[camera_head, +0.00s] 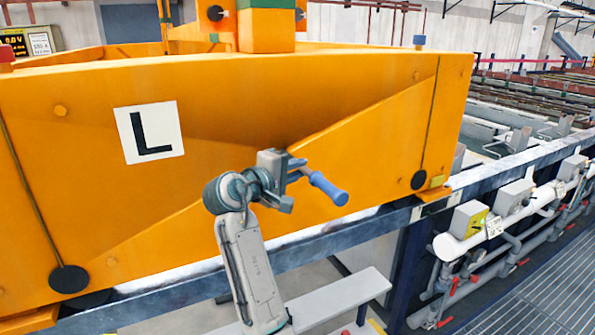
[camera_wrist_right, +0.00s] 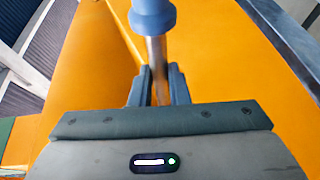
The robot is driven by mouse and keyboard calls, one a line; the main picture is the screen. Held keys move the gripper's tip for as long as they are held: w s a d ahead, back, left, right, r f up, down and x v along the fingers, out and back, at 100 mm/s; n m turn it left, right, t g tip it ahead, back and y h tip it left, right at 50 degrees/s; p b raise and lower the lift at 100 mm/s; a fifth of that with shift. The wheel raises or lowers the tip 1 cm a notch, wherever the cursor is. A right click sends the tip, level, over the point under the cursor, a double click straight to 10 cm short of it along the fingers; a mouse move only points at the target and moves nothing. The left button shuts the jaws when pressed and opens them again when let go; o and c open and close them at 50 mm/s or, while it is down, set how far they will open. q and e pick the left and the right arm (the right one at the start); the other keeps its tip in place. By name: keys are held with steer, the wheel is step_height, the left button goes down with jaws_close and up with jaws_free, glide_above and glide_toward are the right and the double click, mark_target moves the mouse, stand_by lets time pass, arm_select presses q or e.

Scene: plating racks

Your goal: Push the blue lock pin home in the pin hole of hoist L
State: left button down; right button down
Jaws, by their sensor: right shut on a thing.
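Hoist L is the large orange beam (camera_head: 250,110) with a white plate bearing a black L (camera_head: 149,132). My right gripper (camera_head: 293,182) is in front of its orange face and is shut on the blue lock pin (camera_head: 327,189). The pin's blue handle points right and slightly down in the head view. In the wrist view the blue handle (camera_wrist_right: 153,14) and its metal shaft show, with the shaft between the fingers of my right gripper (camera_wrist_right: 158,85). The pin hole cannot be made out. My left gripper is not in view.
A small blue cap (camera_head: 419,41) sits on the beam's top right, and a red one (camera_head: 6,55) at the top left. A dark rail (camera_head: 340,238) runs below the beam. White pipes with red valves (camera_head: 480,228) line the right. A grey grating (camera_head: 545,285) lies bottom right.

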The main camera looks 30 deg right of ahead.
mark_target(311, 180)
steer(key=w+d, duration=0.1)
steer(key=w, duration=0.8)
steer(key=shift+r, duration=0.15)
stand_by(2.9)
steer(key=shift+s, duration=0.25)
steer(key=shift+s+a+p, duration=0.3)
steer(key=shift+s+p, duration=0.3)
steer(key=shift+s, duration=1.85)
steer(key=shift+s+a+p, duration=0.25)
steer(key=shift+s+p, duration=0.4)
steer(key=shift+s, duration=1.85)
steer(key=shift+s+a+p, duration=0.3)
steer(key=shift+s+p, duration=0.3)
steer(key=shift+s, duration=1.85)
